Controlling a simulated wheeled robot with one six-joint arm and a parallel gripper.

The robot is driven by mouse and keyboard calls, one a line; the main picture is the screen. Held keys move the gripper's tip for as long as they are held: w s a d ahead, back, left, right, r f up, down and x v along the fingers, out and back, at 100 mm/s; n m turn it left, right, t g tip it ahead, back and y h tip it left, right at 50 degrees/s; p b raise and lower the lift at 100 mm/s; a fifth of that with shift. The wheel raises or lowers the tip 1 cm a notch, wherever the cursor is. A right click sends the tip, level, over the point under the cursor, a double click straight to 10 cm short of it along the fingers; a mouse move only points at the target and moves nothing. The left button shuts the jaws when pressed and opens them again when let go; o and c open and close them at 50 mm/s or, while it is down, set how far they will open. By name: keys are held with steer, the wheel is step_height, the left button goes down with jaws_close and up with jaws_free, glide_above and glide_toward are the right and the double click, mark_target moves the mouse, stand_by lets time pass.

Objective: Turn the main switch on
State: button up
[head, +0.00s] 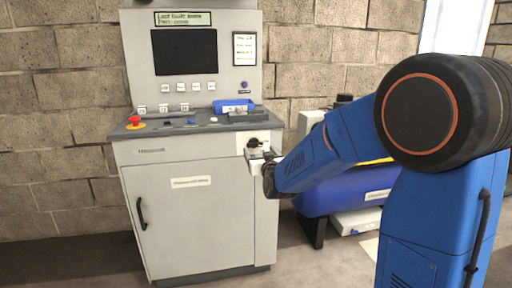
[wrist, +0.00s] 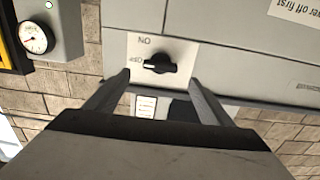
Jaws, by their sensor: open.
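The main switch is a black rotary knob (wrist: 160,65) on a pale plate (wrist: 185,50) on the cabinet front. In the wrist view the plate appears upside down, with ON above the knob and OFF to its left. The knob's bar lies horizontal, one end toward OFF. My gripper (wrist: 159,79) is open, its fingers on either side of the knob in the picture; I cannot tell whether they touch it. In the head view the knob (head: 254,143) sits at the cabinet's upper right, and my gripper (head: 262,158) is just in front and below, partly hidden by my wrist.
A blue machine (head: 325,200) stands to the right behind my arm. A gauge (wrist: 33,38) shows in the wrist view.

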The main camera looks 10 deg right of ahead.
mark_target(255, 145)
steer(key=w, duration=0.7)
steer(key=c, duration=1)
